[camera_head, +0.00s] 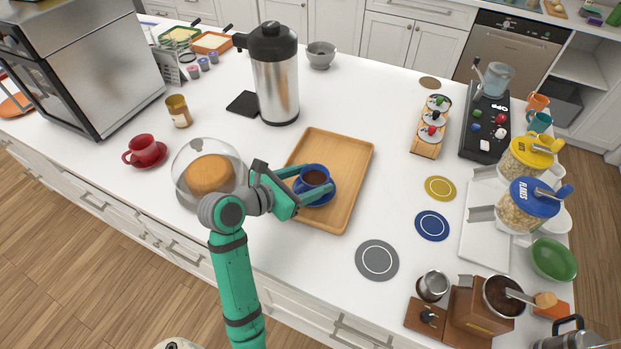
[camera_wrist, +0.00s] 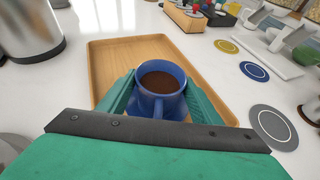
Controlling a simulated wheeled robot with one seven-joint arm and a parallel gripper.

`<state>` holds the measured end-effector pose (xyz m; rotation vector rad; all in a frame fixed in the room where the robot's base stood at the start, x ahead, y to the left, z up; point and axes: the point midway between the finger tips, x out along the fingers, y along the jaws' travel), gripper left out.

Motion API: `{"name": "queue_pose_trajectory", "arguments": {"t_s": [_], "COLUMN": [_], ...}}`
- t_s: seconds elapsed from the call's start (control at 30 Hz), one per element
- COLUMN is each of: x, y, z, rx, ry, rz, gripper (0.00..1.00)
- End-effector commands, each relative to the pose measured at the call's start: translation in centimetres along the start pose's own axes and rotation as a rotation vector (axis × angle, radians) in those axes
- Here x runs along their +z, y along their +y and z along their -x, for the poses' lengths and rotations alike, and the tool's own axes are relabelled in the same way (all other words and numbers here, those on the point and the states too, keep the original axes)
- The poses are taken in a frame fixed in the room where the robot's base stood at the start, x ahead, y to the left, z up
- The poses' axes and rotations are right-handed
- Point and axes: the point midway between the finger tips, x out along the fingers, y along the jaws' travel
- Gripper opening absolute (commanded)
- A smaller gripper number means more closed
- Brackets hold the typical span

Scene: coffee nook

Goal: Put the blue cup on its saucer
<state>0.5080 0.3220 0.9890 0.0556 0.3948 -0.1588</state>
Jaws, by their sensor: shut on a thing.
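The blue cup (camera_head: 314,177) with dark brown coffee in it is upright over the wooden tray (camera_head: 347,204). It also shows in the wrist view (camera_wrist: 158,104), with its handle towards my gripper. My gripper (camera_head: 312,181) is shut on the cup, with one green finger on either side of it. A blue saucer (camera_head: 324,199) shows partly under the cup on the tray; the cup and fingers hide most of it. I cannot tell whether the cup rests on the saucer or is just above it.
A glass dome over a cake (camera_head: 210,173) stands close left of my arm, with a red cup (camera_head: 145,151) beyond. A steel flask (camera_head: 275,75) stands behind the tray. Grey (camera_head: 377,260), blue (camera_head: 432,225) and yellow (camera_head: 440,188) coasters lie to the right.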

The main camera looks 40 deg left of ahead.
Motion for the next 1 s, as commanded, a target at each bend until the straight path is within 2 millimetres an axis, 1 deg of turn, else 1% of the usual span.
{"name": "queue_pose_trajectory", "arguments": {"t_s": [0.27, 0.3, 0.37, 0.63, 0.77, 0.87, 1.0], "x": [-0.3, -0.3, -0.3, -0.3, 0.1, 0.1, 0.1], "y": [0.0, 0.0, 0.0, 0.0, 0.1, 0.1, 0.1], "z": [-0.1, -0.1, -0.1, -0.1, 0.2, 1.4, 4.1], "rx": [0.000, 0.001, 0.001, 0.000, 0.001, 0.003, 0.004], "ry": [-0.001, 0.000, 0.000, 0.000, 0.000, -0.001, 0.000], "rz": [0.001, 0.001, 0.000, 0.000, -0.001, 0.000, 0.000], "gripper": [0.27, 0.63, 0.77, 0.77, 0.77, 0.77, 0.77]}}
